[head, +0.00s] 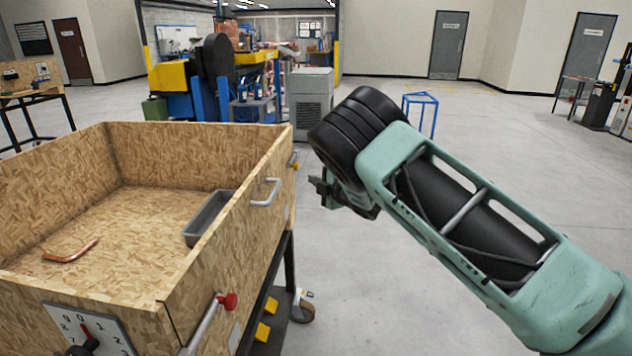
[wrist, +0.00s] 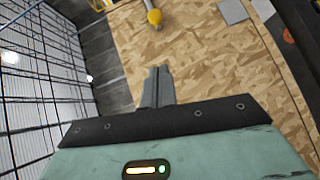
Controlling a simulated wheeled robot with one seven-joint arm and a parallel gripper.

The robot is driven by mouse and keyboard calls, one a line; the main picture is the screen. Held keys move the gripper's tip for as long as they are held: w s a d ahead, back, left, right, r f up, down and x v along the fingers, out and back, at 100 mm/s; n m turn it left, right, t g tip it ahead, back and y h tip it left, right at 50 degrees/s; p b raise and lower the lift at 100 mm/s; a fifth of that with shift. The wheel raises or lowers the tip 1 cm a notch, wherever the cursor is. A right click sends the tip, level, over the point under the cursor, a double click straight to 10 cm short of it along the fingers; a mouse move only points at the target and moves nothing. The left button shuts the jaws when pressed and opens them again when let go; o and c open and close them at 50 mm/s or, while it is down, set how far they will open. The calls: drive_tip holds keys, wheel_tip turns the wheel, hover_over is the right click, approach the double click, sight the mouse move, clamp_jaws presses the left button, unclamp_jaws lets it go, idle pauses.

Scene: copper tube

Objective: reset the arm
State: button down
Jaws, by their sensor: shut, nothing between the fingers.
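My arm reaches in from the right in the head view, green with a black wrist. My gripper (head: 322,188) is at its end, to the right of the wooden crate cart (head: 215,265) and apart from its side wall. In the wrist view my gripper (wrist: 158,75) shows its two fingers together, shut and empty, with the crate's wood-chip side wall (wrist: 215,65) behind them. A bent copper tube (head: 70,252) lies on the crate floor at the left.
A grey tray (head: 208,215) sits inside the crate by its right wall. A grey handle (head: 266,192) and a red-ended bar (head: 212,320) stick out from that wall. A blue stool (head: 420,100) stands behind my arm. The floor right of the cart is open.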

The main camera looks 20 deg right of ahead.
drive_tip(key=s+a+r+m+g+h, duration=0.1)
drive_tip(key=s+a+m+g, duration=0.25)
drive_tip(key=s, duration=0.55)
drive_tip(key=s+a+r+m+g+h, duration=0.1)
drive_tip(key=s+a+r+m+g, duration=0.15)
drive_tip(key=s+m, duration=0.45)
drive_tip(key=s+a+r+m+g+h, duration=0.1)
drive_tip(key=s+a+m+g+h, duration=0.2)
drive_tip(key=s, duration=0.8)
drive_tip(key=s+r+g, duration=0.2)
drive_tip(key=s+g, duration=0.4)
drive_tip(key=s, duration=2.2)
drive_tip(key=shift+s+d+r+h, duration=0.2)
drive_tip(key=shift+d+r+h, duration=0.05)
drive_tip(key=shift+d+h, duration=0.05)
